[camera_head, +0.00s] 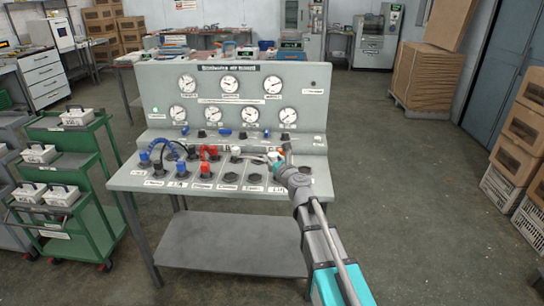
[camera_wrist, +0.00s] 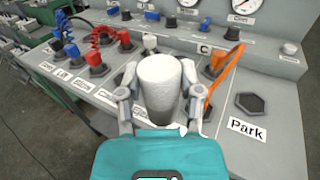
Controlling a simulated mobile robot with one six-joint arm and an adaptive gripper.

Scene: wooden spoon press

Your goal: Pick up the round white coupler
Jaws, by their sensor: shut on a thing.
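The round white coupler (camera_wrist: 161,82) stands large in the middle of the wrist view, its round top facing the camera. My gripper (camera_wrist: 161,100) has a grey finger on each side of it and is shut on it. Its lower end is partly hidden, so I cannot tell whether it touches the panel. In the head view my gripper (camera_head: 277,160) is over the right part of the sloped grey console (camera_head: 313,184), and the coupler is too small there to make out clearly.
Red couplers with coiled hoses (camera_wrist: 97,57) and blue couplers (camera_wrist: 72,50) stand at left. An orange part (camera_wrist: 222,76) rises close to my right finger. An empty hexagonal socket marked Park (camera_wrist: 253,103) is at right. Gauges (camera_head: 288,115) line the back panel. A green cart (camera_head: 95,217) stands left.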

